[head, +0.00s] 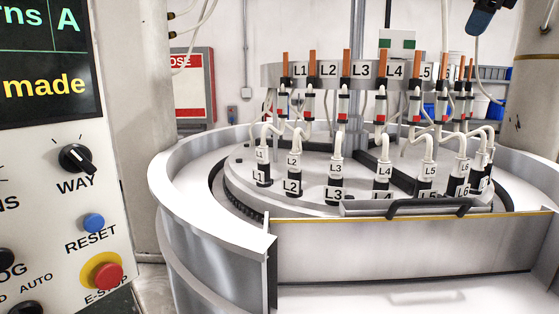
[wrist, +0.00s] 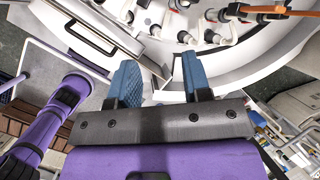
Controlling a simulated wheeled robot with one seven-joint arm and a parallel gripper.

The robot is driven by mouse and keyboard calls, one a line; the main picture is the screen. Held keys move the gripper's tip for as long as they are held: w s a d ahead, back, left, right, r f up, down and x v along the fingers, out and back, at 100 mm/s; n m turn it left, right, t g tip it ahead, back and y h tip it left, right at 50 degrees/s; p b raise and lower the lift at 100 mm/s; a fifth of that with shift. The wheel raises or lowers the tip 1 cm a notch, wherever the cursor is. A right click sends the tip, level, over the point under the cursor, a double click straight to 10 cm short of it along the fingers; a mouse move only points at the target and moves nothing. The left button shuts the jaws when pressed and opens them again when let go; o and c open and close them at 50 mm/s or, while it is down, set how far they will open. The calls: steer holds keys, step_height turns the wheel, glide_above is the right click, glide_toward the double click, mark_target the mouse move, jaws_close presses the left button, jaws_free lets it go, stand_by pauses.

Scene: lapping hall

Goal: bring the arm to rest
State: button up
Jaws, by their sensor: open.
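My gripper (wrist: 162,78) shows in the wrist view with its two blue fingers well apart and nothing between them. Beyond the fingers are the pale rim (wrist: 245,62) of the lapping machine and some of its white hose fittings (wrist: 205,32). The fingers look apart from the rim, but the gap is hard to judge. In the head view a dark blue piece (head: 484,20) hangs at the top right edge; I cannot tell whether it is part of my gripper.
In the head view, the round machine (head: 190,215) holds several labelled fittings around its plate, with a dark handle (head: 428,207) at the front. A control panel (head: 55,190) with a blue reset button (head: 94,222) and red emergency stop (head: 107,276) stands close at left.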

steer(key=s+a+f+n, duration=0.4)
steer(key=s+f+n, duration=0.4)
steer(key=s+f, duration=0.2)
steer(key=s+a+f+n+h, duration=0.1)
steer(key=s+a+f+n, duration=0.4)
steer(key=s+f+n, duration=0.4)
steer(key=s+a+f+n, duration=0.5)
steer(key=s+f+n, duration=0.4)
steer(key=s+f, duration=0.3)
steer(key=s, duration=0.3)
steer(key=shift+f+t+h, duration=0.3)
steer(key=shift+t+h, duration=0.1)
